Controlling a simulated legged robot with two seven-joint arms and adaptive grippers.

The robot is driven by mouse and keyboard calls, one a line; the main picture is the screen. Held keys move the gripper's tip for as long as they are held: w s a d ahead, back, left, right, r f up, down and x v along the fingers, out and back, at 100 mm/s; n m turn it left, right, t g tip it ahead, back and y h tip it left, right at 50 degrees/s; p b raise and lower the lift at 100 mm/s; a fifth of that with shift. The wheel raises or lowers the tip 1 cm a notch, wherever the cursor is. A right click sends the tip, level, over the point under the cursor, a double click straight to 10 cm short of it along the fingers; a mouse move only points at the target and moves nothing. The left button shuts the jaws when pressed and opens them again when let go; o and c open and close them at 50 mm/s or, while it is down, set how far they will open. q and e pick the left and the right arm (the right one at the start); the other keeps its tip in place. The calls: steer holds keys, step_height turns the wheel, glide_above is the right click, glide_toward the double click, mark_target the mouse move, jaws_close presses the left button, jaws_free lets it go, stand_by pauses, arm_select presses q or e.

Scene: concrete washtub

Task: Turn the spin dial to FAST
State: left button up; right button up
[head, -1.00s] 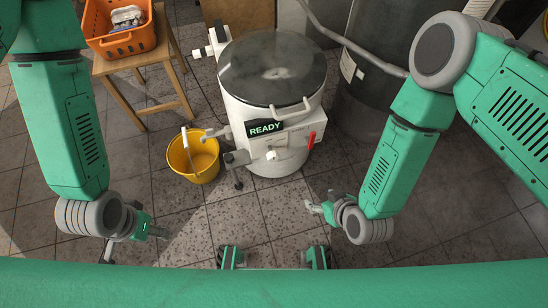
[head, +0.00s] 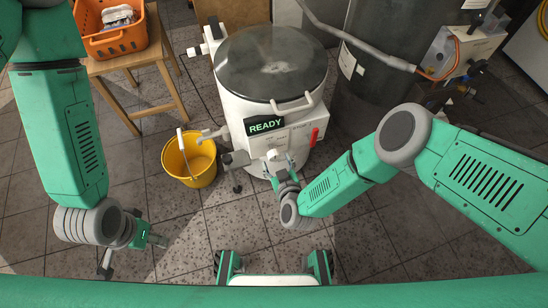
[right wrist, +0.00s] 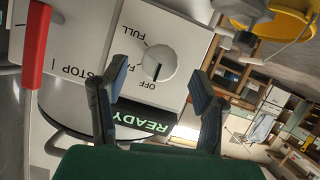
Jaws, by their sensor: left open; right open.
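The spin dial is a round white knob (right wrist: 159,62) on the white front panel of the washtub, with a black pointer line that appears to point at OFF. Its labels read OFF, one starting with F that is partly hidden by a finger, and FULL. In the head view the knob (head: 274,155) is small, just beyond my right gripper (head: 281,172). In the right wrist view my right gripper (right wrist: 158,88) is open, its fingers apart on either side of the knob; contact cannot be told. My left gripper (head: 135,252) is open and empty at the lower left.
The washtub (head: 236,105) has a glass lid and a lit READY display (head: 265,124). A red lever (head: 314,137) marked STOP sits beside the dial. A yellow bucket (head: 202,177) stands left of the tub; a wooden stool (head: 160,80) holds an orange basket (head: 108,42).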

mark_target(274, 159)
steer(key=b+x, duration=0.1)
steer(key=x, duration=0.2)
steer(key=shift+s+a, duration=0.1)
steer(key=shift+a, duration=0.05)
steer(key=shift+w+f, duration=0.2)
steer(key=shift+w, duration=0.4)
steer(key=c, duration=1)
steer(key=shift+c, duration=0.9)
arm_select(q)
steer(key=shift+a+f, duration=0.15)
steer(key=shift+f, duration=0.8)
